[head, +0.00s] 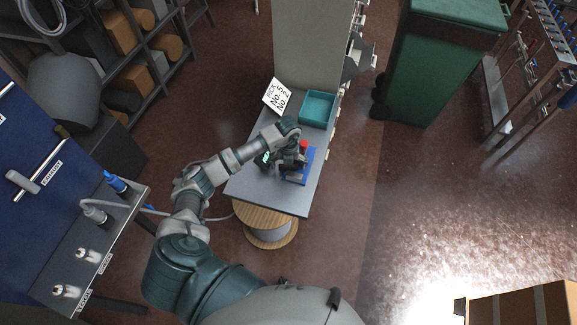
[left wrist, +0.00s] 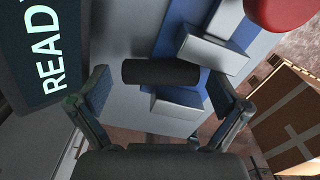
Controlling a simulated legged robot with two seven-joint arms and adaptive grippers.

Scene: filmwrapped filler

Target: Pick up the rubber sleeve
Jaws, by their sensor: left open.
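The rubber sleeve (left wrist: 160,72) looks like a short dark cylinder lying across the middle of the left wrist view. It appears to rest by grey blocks on a blue fixture (left wrist: 172,38). My left gripper (left wrist: 158,86) is open, with one finger off each end of the sleeve and a gap at both sides. In the head view my left gripper (head: 291,164) is low over the blue fixture (head: 311,155) on the grey table; the sleeve cannot be made out there among the dark gripper parts. My right gripper is not in view.
A dark device with a lit display (left wrist: 50,50) stands left of the gripper. A red round top (head: 303,145) is close behind it. A teal bin (head: 318,107) and a sign card (head: 276,97) are farther back. The table's front left (head: 252,190) is clear.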

